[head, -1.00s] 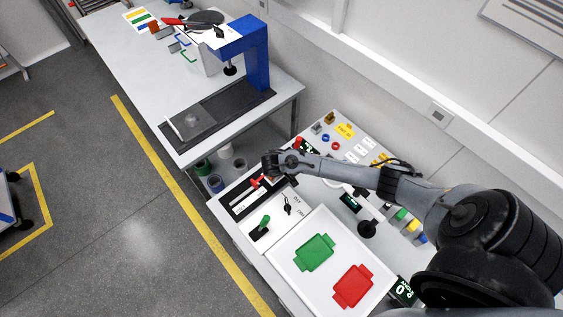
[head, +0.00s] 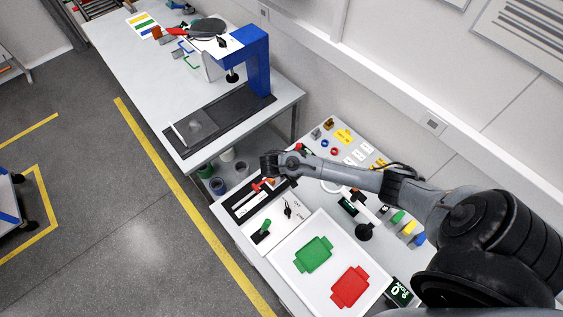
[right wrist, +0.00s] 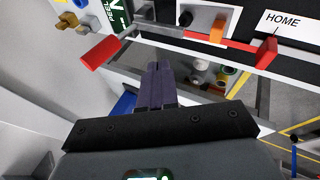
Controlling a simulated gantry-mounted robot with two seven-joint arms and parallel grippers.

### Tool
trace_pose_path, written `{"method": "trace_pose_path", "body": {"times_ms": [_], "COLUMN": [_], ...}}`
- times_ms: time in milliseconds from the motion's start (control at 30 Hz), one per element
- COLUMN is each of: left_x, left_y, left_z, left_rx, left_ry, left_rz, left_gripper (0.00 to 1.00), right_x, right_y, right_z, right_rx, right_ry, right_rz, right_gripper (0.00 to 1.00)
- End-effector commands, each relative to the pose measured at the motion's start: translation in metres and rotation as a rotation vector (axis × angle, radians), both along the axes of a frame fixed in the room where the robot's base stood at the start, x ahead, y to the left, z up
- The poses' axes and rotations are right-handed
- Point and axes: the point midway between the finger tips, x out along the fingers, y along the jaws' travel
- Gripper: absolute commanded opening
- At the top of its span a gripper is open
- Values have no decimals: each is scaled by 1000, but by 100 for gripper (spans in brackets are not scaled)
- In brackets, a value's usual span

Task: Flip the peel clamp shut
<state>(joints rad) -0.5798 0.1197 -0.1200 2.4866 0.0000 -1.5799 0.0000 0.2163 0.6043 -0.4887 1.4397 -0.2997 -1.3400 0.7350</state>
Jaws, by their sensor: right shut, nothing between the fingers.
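My right gripper (right wrist: 155,85) is shut and empty, its fingers together just below a grey metal bar (right wrist: 148,34) in the right wrist view. A red grip (right wrist: 100,52) is at that bar's left end, near a label reading PEEL (right wrist: 111,14); this looks like the peel clamp's lever. A red bar (right wrist: 253,52) with an orange block (right wrist: 217,29) lies to the right, near a HOME label (right wrist: 283,20). I cannot tell whether the fingers touch the metal bar. In the head view, the right gripper (head: 268,164) hangs over the panel's far left part and hides the clamp's details. The left gripper is not in view.
A white tray (head: 283,267) with a green piece (head: 313,254) and a red piece (head: 349,287) lies nearer on the bench. A blue press (head: 254,60) stands on the far table.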

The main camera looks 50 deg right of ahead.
Motion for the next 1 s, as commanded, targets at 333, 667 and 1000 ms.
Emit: {"method": "trace_pose_path", "body": {"times_ms": [333,667,1000], "left_x": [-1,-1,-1], "left_y": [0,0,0], "left_z": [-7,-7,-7], "left_rx": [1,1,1], "left_ry": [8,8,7], "left_rz": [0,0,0], "left_gripper": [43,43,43], "right_x": [-14,-18,-18], "right_y": [34,42,42], "right_z": [45,60,60], "right_rx": [1,-1,-1], "right_ry": [2,2,2], "right_rz": [1,0,0], "right_gripper": [0,0,0]}}
